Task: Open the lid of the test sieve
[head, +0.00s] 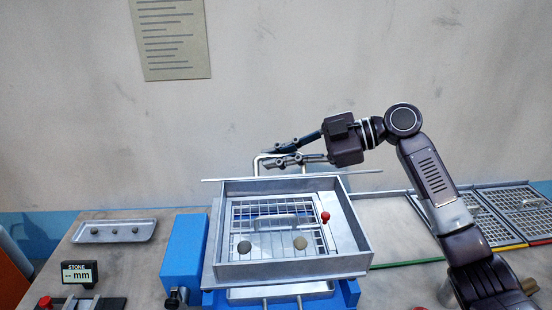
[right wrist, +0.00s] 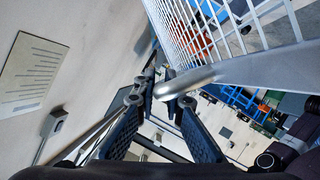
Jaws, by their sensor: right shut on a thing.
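The test sieve (head: 228,270) is a square grey metal box on a blue base (head: 185,255). Its inside shows a wire grid with two stones (head: 300,242) on it and a red knob (head: 325,217) at the right. The lid (head: 350,173) shows as a thin, nearly edge-on strip above the box's back edge, with its arched handle (head: 259,166) standing up from it. My right gripper (head: 272,158) is shut on the handle. In the right wrist view the handle (right wrist: 190,80) passes between the fingertips, beside a metal rim and white mesh. My left gripper is out of view.
Mesh frames (head: 515,212) lie at the right behind my right arm. The wall with a poster (head: 170,38) stands behind.

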